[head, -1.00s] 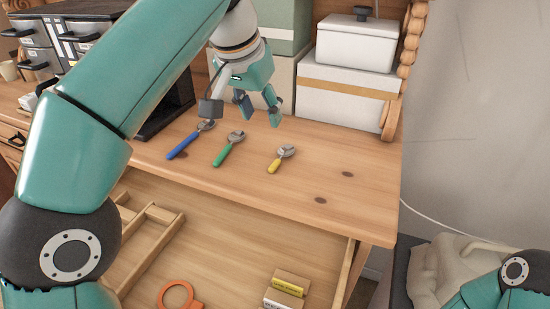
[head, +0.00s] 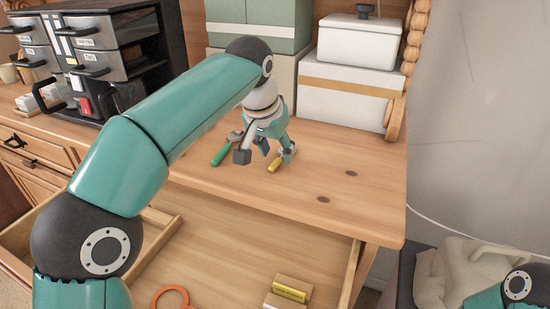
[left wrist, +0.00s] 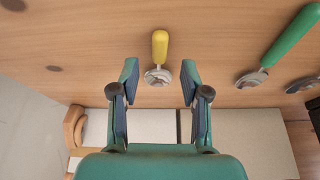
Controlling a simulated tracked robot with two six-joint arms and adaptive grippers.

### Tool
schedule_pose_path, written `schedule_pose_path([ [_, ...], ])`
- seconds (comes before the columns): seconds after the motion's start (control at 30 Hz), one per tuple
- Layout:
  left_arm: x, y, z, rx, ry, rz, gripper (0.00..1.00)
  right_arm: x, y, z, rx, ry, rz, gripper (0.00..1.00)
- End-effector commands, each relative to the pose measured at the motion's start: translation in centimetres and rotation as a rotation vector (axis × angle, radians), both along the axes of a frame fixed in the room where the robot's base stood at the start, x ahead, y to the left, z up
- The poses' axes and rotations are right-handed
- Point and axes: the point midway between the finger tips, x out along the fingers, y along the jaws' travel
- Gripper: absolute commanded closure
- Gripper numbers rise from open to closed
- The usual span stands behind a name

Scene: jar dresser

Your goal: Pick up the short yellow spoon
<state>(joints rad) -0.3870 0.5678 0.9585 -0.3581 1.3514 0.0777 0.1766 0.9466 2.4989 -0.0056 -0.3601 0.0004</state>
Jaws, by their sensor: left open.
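The short yellow spoon (head: 275,164) lies on the wooden dresser top, partly hidden by my left gripper in the head view. In the left wrist view its yellow handle (left wrist: 160,46) points away and its metal bowl lies near the gap between my fingertips. My left gripper (head: 277,150) is open and empty, above the spoon; in the left wrist view its two fingers (left wrist: 160,76) stand on either side of the bowl, apart from it. My right gripper is not in view.
A green spoon (head: 222,154) lies to the left; it also shows in the left wrist view (left wrist: 290,36), beside another metal spoon bowl (left wrist: 302,84). White boxes (head: 345,92) stand behind. An open drawer (head: 235,225) is below the front edge.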

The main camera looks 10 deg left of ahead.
Motion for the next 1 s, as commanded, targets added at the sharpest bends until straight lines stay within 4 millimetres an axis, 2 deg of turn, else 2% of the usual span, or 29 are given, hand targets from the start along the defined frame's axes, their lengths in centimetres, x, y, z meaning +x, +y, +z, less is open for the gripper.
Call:
schedule_pose_path([
  [0.1, 0.43, -0.12, -1.37, 0.000, 0.001, 0.000, 0.54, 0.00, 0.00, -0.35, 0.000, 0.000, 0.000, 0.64],
  [0.37, 0.60, -0.19, -1.63, 0.000, -0.001, 0.000, 0.54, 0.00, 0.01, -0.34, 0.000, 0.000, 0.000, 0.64],
  [0.4, 0.60, -0.19, -1.63, 0.000, -0.001, 0.000, 0.56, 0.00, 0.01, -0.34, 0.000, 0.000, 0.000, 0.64],
  [0.47, 0.60, -0.20, -1.63, 0.000, -0.001, 0.000, 0.66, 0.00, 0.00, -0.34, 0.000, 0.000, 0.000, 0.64],
  [0.67, 0.60, -0.22, -1.62, 0.000, 0.000, -0.001, 0.99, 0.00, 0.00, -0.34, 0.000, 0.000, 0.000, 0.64],
  [1.0, 0.61, -0.24, -1.37, -0.001, -0.001, -0.001, 1.00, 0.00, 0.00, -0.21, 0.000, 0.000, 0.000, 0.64],
])
